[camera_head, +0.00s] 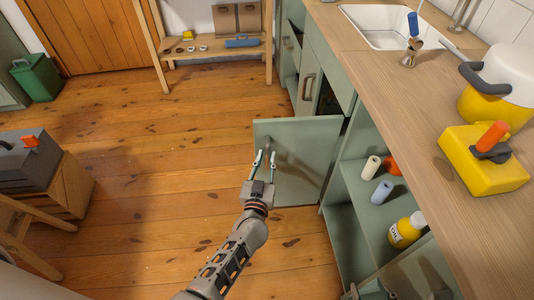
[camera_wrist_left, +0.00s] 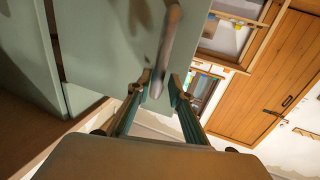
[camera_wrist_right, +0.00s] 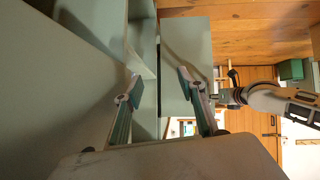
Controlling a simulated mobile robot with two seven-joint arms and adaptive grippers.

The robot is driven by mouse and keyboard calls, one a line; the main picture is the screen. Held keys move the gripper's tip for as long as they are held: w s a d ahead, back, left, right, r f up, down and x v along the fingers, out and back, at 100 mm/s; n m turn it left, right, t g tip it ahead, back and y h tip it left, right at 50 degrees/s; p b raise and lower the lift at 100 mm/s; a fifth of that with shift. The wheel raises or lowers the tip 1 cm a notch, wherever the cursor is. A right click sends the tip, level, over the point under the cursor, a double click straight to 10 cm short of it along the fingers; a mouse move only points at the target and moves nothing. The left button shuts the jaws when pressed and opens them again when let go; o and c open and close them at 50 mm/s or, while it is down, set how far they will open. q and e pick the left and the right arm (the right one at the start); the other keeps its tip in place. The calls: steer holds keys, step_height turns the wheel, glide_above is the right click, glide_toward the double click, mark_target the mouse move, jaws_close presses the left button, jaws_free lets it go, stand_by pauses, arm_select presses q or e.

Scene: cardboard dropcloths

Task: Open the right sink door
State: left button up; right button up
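The right sink door (camera_head: 312,140) is a sage-green panel standing swung out from the counter front, with a dark opening behind it. Its bar handle (camera_wrist_left: 168,40) is on the face toward me, near the free edge. My left gripper (camera_head: 265,160) is at that handle, fingers apart, with the handle's end between the fingertips in the left wrist view (camera_wrist_left: 161,88); contact is unclear. The door also shows in the right wrist view (camera_wrist_right: 187,50). My right gripper (camera_wrist_right: 160,82) is open and empty, near the open shelf cabinet. The left sink door (camera_head: 308,85) looks nearly closed.
An open cabinet (camera_head: 348,235) nearer me holds rolls and a yellow bottle (camera_head: 405,231). The countertop (camera_head: 440,120) carries a sink (camera_head: 375,30), a yellow pot (camera_head: 492,100) and a yellow box (camera_head: 480,165). A wooden crate (camera_head: 72,185) stands left. The floor between is clear.

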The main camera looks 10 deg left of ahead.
arm_select(q)
steer(key=s, duration=0.4)
steer(key=shift+s+d, duration=0.1)
steer(key=shift+s, duration=0.25)
arm_select(e)
steer(key=shift+s, duration=0.1)
